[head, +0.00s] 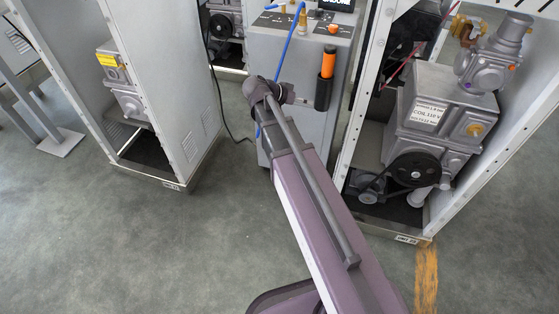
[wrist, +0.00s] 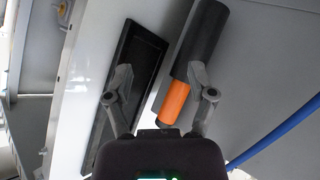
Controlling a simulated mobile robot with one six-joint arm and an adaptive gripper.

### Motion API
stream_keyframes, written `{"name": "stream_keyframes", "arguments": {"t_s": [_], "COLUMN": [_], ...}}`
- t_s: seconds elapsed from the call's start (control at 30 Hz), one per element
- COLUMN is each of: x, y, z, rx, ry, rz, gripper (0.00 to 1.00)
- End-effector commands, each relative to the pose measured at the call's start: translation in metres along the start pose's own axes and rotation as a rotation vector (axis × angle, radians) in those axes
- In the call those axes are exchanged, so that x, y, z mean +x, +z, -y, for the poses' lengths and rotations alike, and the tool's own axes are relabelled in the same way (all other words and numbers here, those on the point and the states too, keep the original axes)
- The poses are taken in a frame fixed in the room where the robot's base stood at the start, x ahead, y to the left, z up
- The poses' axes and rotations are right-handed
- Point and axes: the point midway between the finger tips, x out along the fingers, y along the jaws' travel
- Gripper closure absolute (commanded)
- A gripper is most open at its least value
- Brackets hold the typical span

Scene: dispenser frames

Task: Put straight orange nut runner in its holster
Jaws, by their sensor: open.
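The straight orange nut runner (head: 328,64) stands upright in a black holster (head: 323,93) on the front of the grey dispenser cabinet, in the head view. In the wrist view the orange nut runner (wrist: 174,103) sticks out of the black holster tube (wrist: 207,42), tilted across the picture. My gripper (wrist: 160,78) is open, its right finger overlapping the holster and nut runner in the picture. I cannot tell whether it touches them. In the head view my gripper is hidden behind my arm.
A flat black panel (wrist: 140,65) lies behind the left finger in the wrist view. A blue hose (head: 290,40) hangs down the cabinet (head: 270,50) front; it also shows in the wrist view (wrist: 275,138). An open frame with a grey pump unit (head: 430,110) stands right.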

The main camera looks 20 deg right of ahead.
Motion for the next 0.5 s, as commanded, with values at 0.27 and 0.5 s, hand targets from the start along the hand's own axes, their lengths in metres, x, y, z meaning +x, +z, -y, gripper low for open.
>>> {"name": "stream_keyframes", "arguments": {"t_s": [0.27, 0.5], "x": [-0.008, -0.036], "y": [0.088, 0.152], "z": [-0.022, -0.036], "rx": [-0.345, -0.624], "ry": [-0.228, -0.524], "rz": [0.312, 0.502], "gripper": [0.29, 0.29]}}
